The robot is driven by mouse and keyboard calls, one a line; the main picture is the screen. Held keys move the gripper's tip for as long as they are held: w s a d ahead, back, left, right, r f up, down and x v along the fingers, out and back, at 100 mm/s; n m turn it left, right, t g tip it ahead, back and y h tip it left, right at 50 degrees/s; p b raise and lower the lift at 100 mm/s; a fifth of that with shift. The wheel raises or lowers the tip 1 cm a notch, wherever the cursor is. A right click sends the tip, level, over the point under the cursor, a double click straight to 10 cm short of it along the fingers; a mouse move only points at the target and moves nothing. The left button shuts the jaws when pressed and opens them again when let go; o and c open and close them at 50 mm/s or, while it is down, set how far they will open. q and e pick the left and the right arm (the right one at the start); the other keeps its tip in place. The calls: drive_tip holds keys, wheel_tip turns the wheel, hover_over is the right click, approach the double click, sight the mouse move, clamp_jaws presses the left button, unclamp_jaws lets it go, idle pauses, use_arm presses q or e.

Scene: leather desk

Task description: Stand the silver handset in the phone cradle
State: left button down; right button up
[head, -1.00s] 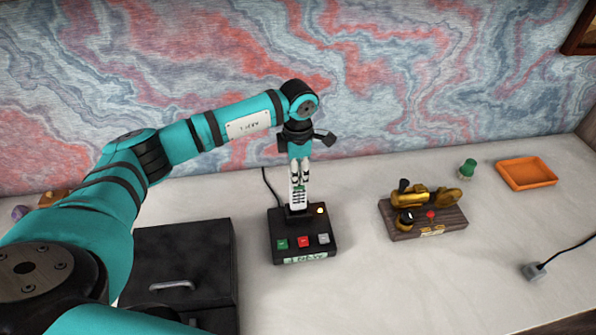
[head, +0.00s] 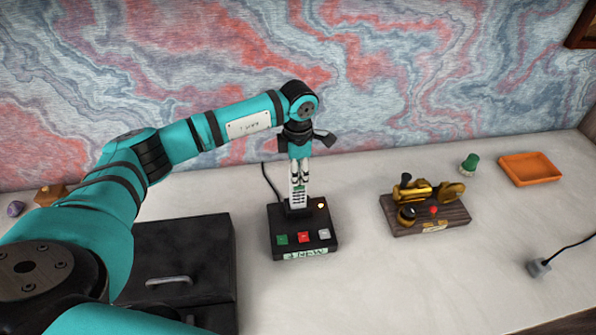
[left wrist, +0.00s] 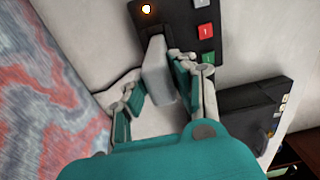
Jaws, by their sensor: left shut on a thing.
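The silver handset (head: 298,191) is upright, with its lower end at the socket of the black phone cradle (head: 286,251). I cannot tell how deep it sits. The cradle has a green, a red and a grey button on its front and a small lit lamp. My left gripper (head: 300,178) points down from above and is shut on the upper part of the handset. In the left wrist view the handset (left wrist: 158,75) is between the two fingers, and its far end meets the cradle (left wrist: 186,20). My right gripper is not in view.
A black box with a handle (head: 190,255) stands left of the cradle. A wooden block with brass parts (head: 455,216), a green peg-like thing (head: 469,164), an orange tray (head: 530,169) and a grey plug (head: 538,268) lie to the right. The desk front right of the cradle is clear.

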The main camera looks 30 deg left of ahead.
use_arm(q)
drive_tip(key=shift+f+b, duration=0.55)
drive_tip(key=shift+f, duration=0.15)
drive_tip(key=c, duration=1)
unclamp_jaws()
wheel_tip(320, 180, up, 12)
drive_tip(key=shift+r, duration=0.1)
